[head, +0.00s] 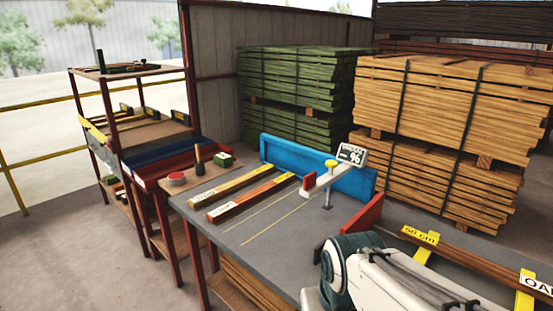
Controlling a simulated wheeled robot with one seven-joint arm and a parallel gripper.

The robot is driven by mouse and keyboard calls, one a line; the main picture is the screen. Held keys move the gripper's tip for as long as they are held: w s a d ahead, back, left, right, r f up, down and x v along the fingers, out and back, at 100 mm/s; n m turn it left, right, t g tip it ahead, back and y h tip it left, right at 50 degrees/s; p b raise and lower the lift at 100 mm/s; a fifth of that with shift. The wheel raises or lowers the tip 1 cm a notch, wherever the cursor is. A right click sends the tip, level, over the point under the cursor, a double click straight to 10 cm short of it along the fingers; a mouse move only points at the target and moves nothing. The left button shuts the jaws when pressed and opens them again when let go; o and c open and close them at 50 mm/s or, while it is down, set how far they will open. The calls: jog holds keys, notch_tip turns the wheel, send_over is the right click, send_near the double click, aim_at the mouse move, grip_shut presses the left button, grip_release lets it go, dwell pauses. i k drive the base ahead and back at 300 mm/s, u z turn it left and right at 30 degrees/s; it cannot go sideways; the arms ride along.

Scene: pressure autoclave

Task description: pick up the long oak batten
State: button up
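A long brown batten (468,253) lies at the right across yellow supports (420,240), one marked "50 cm". A white label reading "OAK" (537,284), cut off by the picture edge, sits at its near end. Dark lines run along the wood, so I cannot tell whether it is one piece or more side by side. Its near end runs out of view. Two shorter labelled battens, one pale (238,184) and one orange-brown (255,198), lie on the grey bench; their labels are too small to read surely. My arm fills the bottom right; my gripper is not in view.
The grey bench (240,232) has a blue fence (310,163), a small sign on a post (351,155) and red end plates (365,214). A rusty shelf rack (120,72) stands left. Green (290,80) and yellow (415,95) timber stacks stand behind. Floor at front left is clear.

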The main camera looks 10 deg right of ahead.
aim_at(544, 292)
jog(key=z, duration=1.1)
jog(key=k, duration=0.65)
jog(key=u, duration=0.75)
jog(key=i, duration=1.2)
jog(key=z, duration=0.9)
